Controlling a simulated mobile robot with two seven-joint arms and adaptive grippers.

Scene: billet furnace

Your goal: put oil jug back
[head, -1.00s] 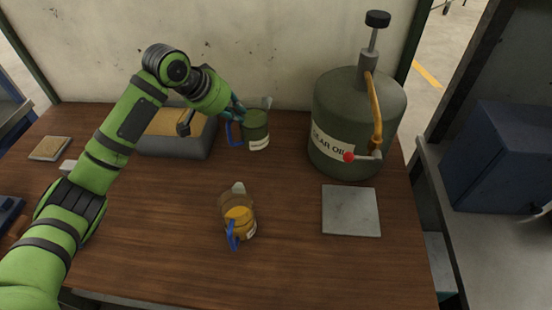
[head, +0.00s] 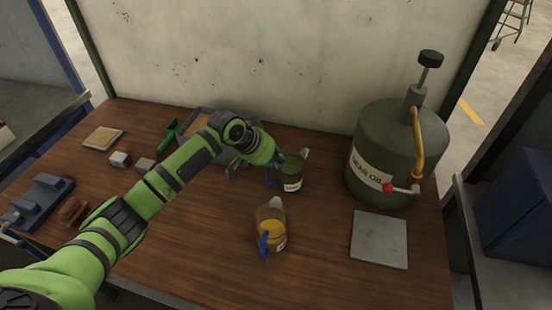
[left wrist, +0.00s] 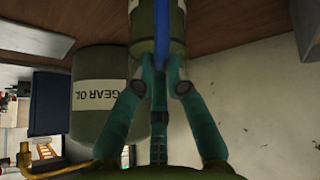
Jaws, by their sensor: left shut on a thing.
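A dark green oil jug (head: 292,172) with a white label and a blue handle stands upright near the back middle of the table in the head view. My left gripper (head: 275,165) is shut on its handle from the left. In the left wrist view the teal fingers (left wrist: 158,70) close around the blue handle (left wrist: 160,35), with the jug (left wrist: 143,25) beyond. Whether its base touches the table is unclear. A second jug, amber with a blue handle (head: 271,232), stands in front of it. My right gripper is not in view.
A large green gear oil drum (head: 385,150) with a pump stands to the right. A grey square plate (head: 378,238) lies in front of it. A grey tray (head: 232,170) sits partly behind my arm. Small blocks and a blue fixture (head: 38,200) are at left.

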